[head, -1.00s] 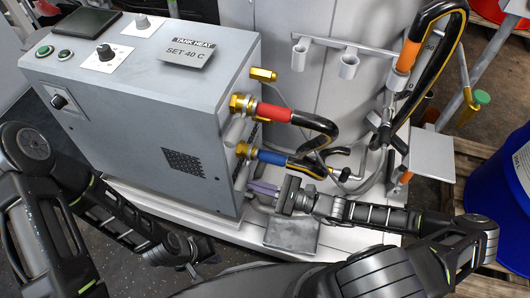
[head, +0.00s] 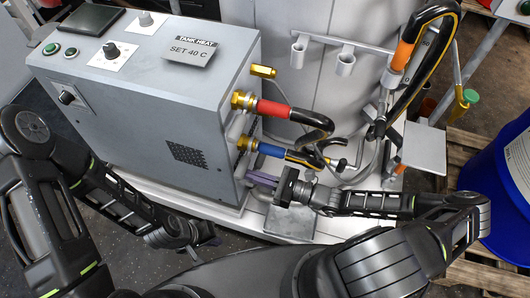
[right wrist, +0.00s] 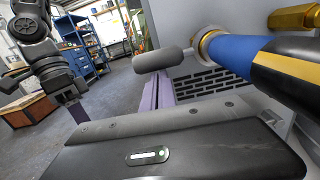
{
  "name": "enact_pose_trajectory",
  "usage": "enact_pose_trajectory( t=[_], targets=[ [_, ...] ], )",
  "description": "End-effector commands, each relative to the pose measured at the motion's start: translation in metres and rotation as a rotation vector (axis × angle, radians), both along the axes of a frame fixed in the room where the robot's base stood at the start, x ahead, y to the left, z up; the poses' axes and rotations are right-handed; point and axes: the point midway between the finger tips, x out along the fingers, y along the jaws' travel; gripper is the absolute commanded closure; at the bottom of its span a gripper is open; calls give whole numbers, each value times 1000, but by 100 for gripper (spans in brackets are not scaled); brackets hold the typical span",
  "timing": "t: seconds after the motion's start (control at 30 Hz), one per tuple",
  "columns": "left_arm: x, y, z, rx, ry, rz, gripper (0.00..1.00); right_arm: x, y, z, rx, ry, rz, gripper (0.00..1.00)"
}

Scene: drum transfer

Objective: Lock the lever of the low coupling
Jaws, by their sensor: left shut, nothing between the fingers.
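The low coupling is a brass fitting (head: 243,143) with a blue sleeve (head: 271,150) on the side of the grey heater box (head: 130,105). Its lever has a grey rounded grip (right wrist: 163,60), which stands out sideways beside the brass collar (right wrist: 208,45) in the right wrist view. My right gripper (head: 263,180) has its purple fingers close together below the low coupling, near the box side. The fingers (right wrist: 157,92) show below the lever grip in the right wrist view; contact cannot be told. My left gripper (head: 207,250) is shut and empty, low in front of the box.
The upper coupling with a red sleeve (head: 273,109) sits above the blue one. Black hoses (head: 318,128) curve out to the right of both couplings. A grey plate (head: 289,226) lies below my right gripper. A blue drum (head: 495,195) stands at the far right.

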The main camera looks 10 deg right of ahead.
Motion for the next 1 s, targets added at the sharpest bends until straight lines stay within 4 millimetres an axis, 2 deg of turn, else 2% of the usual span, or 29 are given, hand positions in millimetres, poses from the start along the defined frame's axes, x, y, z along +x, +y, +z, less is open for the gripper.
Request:
enact_pose_trajectory(
  t=[0.13, 0.23, 0.47, 0.53, 0.8, 1.0],
  targets=[
    [0, 0, -2, 0, 0, 0, 100, 0, 0, 0, 4, -4, 1, 100],
    [0, 0, -7, 0, 0, 0, 100, 0, 0, -8, 2, -3, 3, 100],
    [0, 0, -38, 0, 0, 0, 100, 1, -6, -48, -1, 0, 10, 100],
    [0, 0, -29, 0, 1, 0, 100, -6, -21, -41, -5, 1, 7, 100],
    [0, 0, -29, 0, 0, 0, 100, -38, -70, -44, -3, 2, 8, 100],
    [0, 0, -29, 0, 0, 0, 100, -50, -89, -45, -2, 1, 8, 100]
  ],
)
